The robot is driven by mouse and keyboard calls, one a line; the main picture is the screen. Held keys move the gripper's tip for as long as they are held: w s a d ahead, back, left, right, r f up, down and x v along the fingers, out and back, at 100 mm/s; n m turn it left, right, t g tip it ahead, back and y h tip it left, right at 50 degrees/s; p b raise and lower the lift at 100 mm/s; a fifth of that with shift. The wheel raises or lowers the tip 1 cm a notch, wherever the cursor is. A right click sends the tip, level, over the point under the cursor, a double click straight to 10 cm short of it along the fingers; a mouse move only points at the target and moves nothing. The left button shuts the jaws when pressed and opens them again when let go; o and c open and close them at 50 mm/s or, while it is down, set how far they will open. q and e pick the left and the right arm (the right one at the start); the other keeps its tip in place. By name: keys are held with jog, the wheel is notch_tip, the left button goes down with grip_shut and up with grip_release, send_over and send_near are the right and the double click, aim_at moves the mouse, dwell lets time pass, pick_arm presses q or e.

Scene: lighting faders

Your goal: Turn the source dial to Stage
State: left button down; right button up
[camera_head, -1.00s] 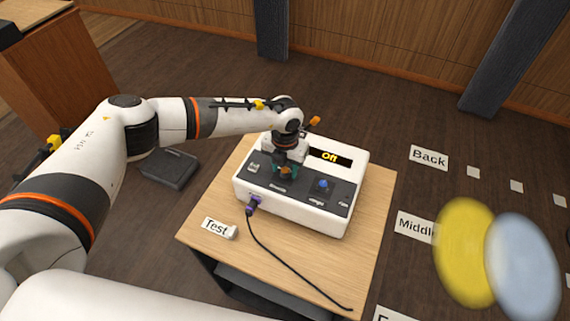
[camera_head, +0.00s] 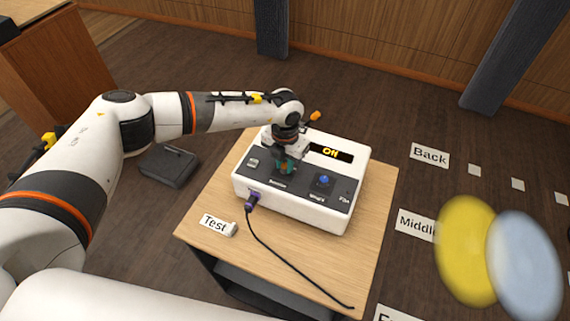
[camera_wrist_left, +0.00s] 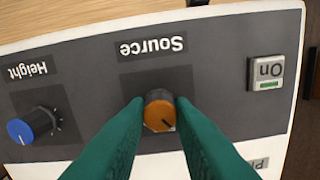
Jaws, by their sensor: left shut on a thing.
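The source dial (camera_wrist_left: 160,113) is an orange-faced knob with a dark pointer line, under an upside-down "Source" label in the left wrist view. My left gripper (camera_wrist_left: 159,101) has its green fingers on both sides of this knob, shut on it. In the head view the left gripper (camera_head: 286,167) reaches down onto the left part of the white console (camera_head: 300,210) and hides most of the dial. The dial's position labels are not readable. My right gripper is not in view.
A blue height dial (camera_wrist_left: 30,127) sits beside the source dial, and an "On" button (camera_wrist_left: 266,72) on its other side. A "Test" label (camera_head: 214,222) lies on the wooden table (camera_head: 374,215).

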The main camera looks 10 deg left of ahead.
pick_arm(q)
jog(key=m+b, duration=0.4)
jog(key=b, duration=0.1)
jog(key=shift+f+m+b, duration=0.2)
jog(key=shift+m+b, duration=0.1)
jog(key=shift+m, duration=0.1)
jog(key=shift+r+m+b, duration=0.15)
jog(key=shift+m+b, duration=0.85)
jog(key=shift+b, duration=0.05)
jog(key=shift+r+m, duration=0.1)
jog(key=shift+m, duration=0.2)
jog(key=c, duration=1.2)
grip_release()
jog(key=shift+c, duration=0.2)
